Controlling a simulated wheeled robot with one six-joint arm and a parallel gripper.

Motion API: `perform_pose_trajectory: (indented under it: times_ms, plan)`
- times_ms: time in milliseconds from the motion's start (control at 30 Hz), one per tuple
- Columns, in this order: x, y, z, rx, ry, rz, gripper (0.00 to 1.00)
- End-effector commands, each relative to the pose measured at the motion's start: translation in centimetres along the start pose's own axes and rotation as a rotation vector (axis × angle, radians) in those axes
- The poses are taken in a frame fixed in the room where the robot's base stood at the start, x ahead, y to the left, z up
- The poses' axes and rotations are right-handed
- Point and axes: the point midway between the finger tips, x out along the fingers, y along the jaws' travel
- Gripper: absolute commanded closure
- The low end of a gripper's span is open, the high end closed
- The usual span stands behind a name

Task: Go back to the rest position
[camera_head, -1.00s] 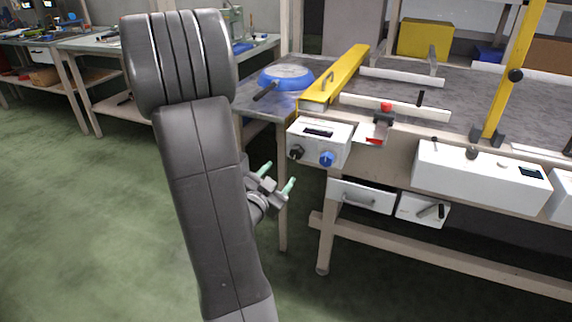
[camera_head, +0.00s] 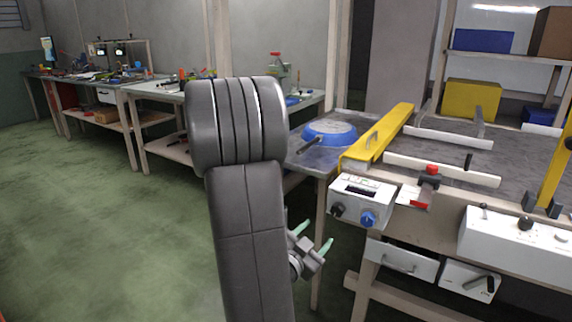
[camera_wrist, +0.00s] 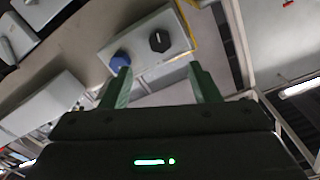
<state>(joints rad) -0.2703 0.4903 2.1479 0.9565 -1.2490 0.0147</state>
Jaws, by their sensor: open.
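My gripper (camera_head: 313,241) is open and empty. It hangs beside my folded arm in the head view, in front of the left end of the conveyor table and below the white control box (camera_head: 363,201). In the wrist view the green fingertips of my gripper (camera_wrist: 160,84) stand apart with nothing between them. The control box (camera_wrist: 150,45), with a blue knob and a black knob, shows beyond the fingers there. The fingers look clear of the box, though the exact gap is hard to tell.
A red button (camera_head: 432,170) stands on the table's front edge. White drawers (camera_head: 401,258) hang below. Green floor (camera_head: 110,220) at left is open. Workbenches (camera_head: 150,90) line the back.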

Motion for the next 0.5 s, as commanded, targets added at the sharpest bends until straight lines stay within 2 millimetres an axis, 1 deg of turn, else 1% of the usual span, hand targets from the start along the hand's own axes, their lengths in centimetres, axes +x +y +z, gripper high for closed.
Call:
perform_pose_trajectory:
  times_ms: [33,167,500]
  plan:
    - [0.8,0.1,0.0,0.001,0.002,0.003,0.44]
    - [3.0,0.1,0.0,0.001,0.003,0.003,0.44]
    - [9.1,0.1,0.1,0.0,0.002,0.002,0.44]
